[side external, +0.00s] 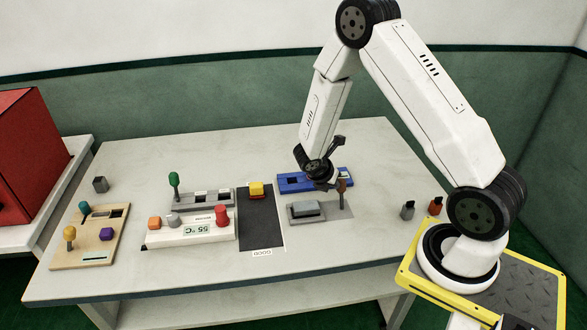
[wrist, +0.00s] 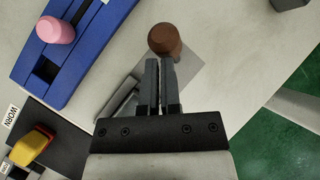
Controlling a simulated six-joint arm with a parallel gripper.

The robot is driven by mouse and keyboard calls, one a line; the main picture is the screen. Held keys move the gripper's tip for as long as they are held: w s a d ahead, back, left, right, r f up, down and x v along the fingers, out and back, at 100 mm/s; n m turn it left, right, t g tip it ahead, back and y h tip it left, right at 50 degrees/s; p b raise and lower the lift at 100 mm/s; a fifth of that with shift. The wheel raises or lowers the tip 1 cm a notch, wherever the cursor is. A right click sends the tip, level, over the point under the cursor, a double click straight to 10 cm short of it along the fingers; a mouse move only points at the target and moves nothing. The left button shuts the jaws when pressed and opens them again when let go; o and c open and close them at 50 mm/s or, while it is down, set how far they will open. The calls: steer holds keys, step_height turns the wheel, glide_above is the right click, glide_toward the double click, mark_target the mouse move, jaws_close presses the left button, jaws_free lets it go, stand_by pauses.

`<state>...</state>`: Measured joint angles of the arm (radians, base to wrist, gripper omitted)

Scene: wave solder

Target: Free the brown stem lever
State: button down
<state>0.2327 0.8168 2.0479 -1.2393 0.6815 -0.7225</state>
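The brown stem lever (side external: 341,188) stands on a flat grey plate (side external: 330,212), near a low grey block (side external: 305,208). In the wrist view its rounded brown top (wrist: 165,39) shows just beyond my fingertips, and its lower part is hidden. My gripper (side external: 328,184) is low over the plate, beside the lever. In the wrist view the two fingers of my gripper (wrist: 160,62) are close together with only a thin gap. I see nothing held between them. Whether a fingertip touches the lever cannot be told.
A blue slotted panel (side external: 290,184) with a pink knob (wrist: 55,30) lies behind. To the left are a dark mat with a yellow-and-red block (side external: 256,189), a white temperature unit (side external: 170,240) and a wooden board (side external: 75,255).

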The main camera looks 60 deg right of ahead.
steer(key=shift+d+r, duration=0.1)
steer(key=shift+r, duration=0.05)
steer(key=shift+r, duration=0.65)
steer(key=w+v, duration=0.1)
steer(key=v, duration=1.2)
steer(key=shift+a+f, duration=0.25)
steer(key=shift+a, duration=0.15)
